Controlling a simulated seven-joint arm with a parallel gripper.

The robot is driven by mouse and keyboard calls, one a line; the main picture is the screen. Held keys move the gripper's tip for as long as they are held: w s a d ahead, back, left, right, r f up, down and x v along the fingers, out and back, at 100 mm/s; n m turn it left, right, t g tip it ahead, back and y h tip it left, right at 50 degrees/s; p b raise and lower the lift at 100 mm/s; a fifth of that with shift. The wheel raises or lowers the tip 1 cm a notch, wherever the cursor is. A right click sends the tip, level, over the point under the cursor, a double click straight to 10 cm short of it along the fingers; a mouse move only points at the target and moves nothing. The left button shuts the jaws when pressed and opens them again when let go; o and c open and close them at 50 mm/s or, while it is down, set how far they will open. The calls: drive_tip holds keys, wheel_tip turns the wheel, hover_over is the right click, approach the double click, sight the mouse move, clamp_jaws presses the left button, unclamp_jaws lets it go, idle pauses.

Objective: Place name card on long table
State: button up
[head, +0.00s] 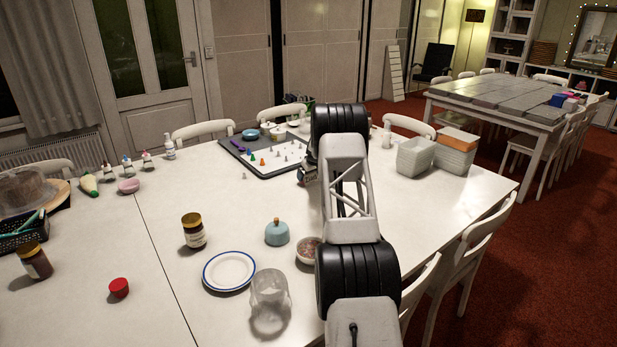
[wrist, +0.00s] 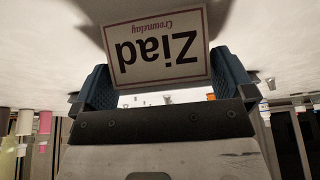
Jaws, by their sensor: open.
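The name card (wrist: 155,45) is white with a red border and reads "Ziad" over a smaller line. It appears upside down in the wrist view. My gripper (wrist: 160,60) is open, with one blue finger on each side of the card. The card's sides are very close to the fingers; I cannot tell whether they touch. The near white table (head: 160,295) is under my arm; another white table (head: 540,112) stands at the back right.
A board with game pieces (head: 262,160) lies beyond my arm. Two pale baskets (head: 416,157) stand to its right. A blue-rimmed plate (head: 229,270), glass jar (head: 269,302), brown jar (head: 193,230) and blue pot (head: 277,233) stand to the left. Grey slabs (head: 500,92) cover the far table.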

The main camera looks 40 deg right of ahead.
drive_tip(key=v, duration=1.1)
idle(0.6)
drive_tip(key=shift+w+r, duration=0.1)
